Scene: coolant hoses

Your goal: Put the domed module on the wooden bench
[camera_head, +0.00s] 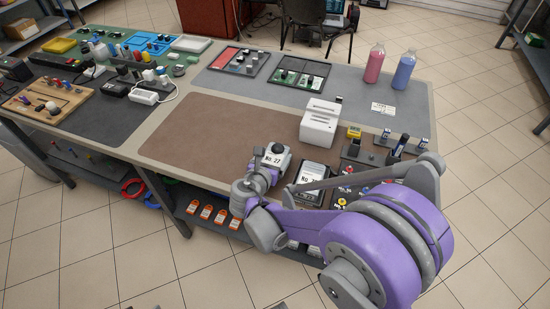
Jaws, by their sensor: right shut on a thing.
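My right arm comes in from the right, and its gripper (266,172) is at the front edge of the long bench (152,150), over the brown mat's near side. It is shut on a small grey-white module (276,155) labelled No 27, with a dark rounded part on it. I cannot tell for sure whether this is the domed module, or whether it touches the mat. The fingers are partly hidden by the wrist. The bench has a pale rim; I cannot tell whether it is wood. My left gripper is not in view.
A brown mat (205,125) is mostly bare left of the gripper. A white box-shaped device (319,123) stands right of it, near a dark labelled device (312,182). Pink (374,64) and blue (404,71) bottles stand at the back right. The left end is crowded with parts.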

